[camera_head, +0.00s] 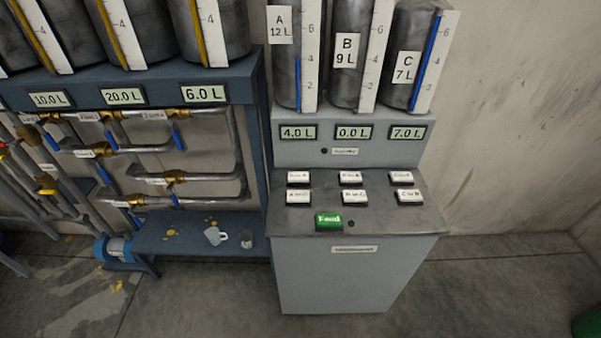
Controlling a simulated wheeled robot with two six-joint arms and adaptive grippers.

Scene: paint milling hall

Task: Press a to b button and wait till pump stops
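A grey console (340,275) stands right of centre with two rows of white push buttons on its top. The upper left button (298,177) seems to read "A to B", but the print is small and blurred. Behind the buttons stand tanks A (281,60), B (346,75) and C (404,85), marked 12 L, 9 L and 7 L. Their displays read 4.0 L (298,132), 0.0 L (353,132) and 7.0 L (406,132). A small dark round lamp (324,151) sits below them beside a label. Neither gripper is in view.
The floor before the console is clear.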

